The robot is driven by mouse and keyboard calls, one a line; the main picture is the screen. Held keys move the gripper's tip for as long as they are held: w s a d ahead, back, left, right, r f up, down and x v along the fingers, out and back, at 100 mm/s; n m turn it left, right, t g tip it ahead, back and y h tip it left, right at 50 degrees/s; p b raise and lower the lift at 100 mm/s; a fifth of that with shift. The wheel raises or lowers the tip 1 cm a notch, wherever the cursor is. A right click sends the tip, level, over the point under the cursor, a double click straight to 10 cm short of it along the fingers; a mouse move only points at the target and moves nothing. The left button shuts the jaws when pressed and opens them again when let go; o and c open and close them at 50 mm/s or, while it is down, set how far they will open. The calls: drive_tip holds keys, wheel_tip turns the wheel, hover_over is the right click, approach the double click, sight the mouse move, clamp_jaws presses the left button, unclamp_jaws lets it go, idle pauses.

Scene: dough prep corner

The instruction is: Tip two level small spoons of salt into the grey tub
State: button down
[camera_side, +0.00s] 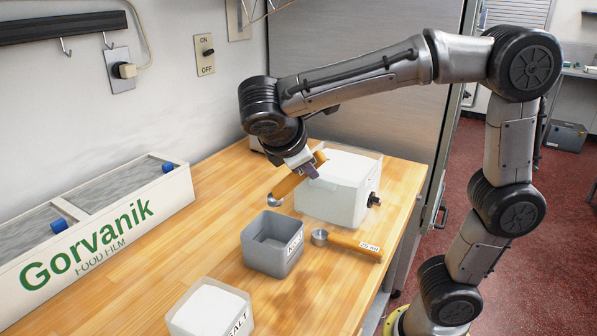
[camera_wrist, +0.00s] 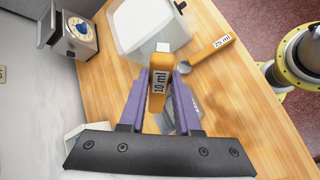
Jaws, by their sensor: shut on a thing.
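My gripper (camera_side: 304,162) is shut on the wooden handle of the small spoon (camera_side: 287,186), held above the table. In the wrist view the purple fingers close on this spoon (camera_wrist: 158,88), whose handle reads 10 ml. Its metal bowl hangs at the lower left in the side view, near the grey tub's far rim; whether it holds salt I cannot tell. The grey tub (camera_side: 266,262) stands open on the table, no salt visible inside; the fingers partly hide it in the wrist view. The white salt tub (camera_side: 208,306) stands at the front, full of white salt.
A larger 25 ml spoon (camera_side: 350,244) lies right of the grey tub. A white bin (camera_side: 335,195) with a black knob stands behind. A long Gorvanik film box (camera_side: 100,240) lines the left wall. A dial device (camera_wrist: 72,38) shows in the wrist view.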

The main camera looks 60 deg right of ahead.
drive_tip(key=y, duration=0.1)
drive_tip(key=d+y, duration=0.1)
drive_tip(key=d, duration=0.1)
drive_tip(key=shift+s+d+r+m+t+y, duration=0.1)
drive_tip(key=shift+s+d+m+t+y, duration=0.1)
drive_tip(key=shift+s+m+t+y, duration=0.15)
drive_tip(key=shift+s+d+y, duration=0.1)
drive_tip(key=shift+d+y, duration=0.75)
drive_tip(key=shift+y, duration=0.4)
drive_tip(key=shift+d, duration=0.1)
drive_tip(key=d+y, duration=0.1)
drive_tip(key=f+t+y, duration=0.1)
drive_tip(key=y, duration=0.1)
drive_tip(key=d+f+y, duration=0.1)
drive_tip(key=shift+s+d+m+y, duration=0.3)
drive_tip(key=shift+m+y, duration=0.05)
drive_tip(key=shift+y, duration=0.05)
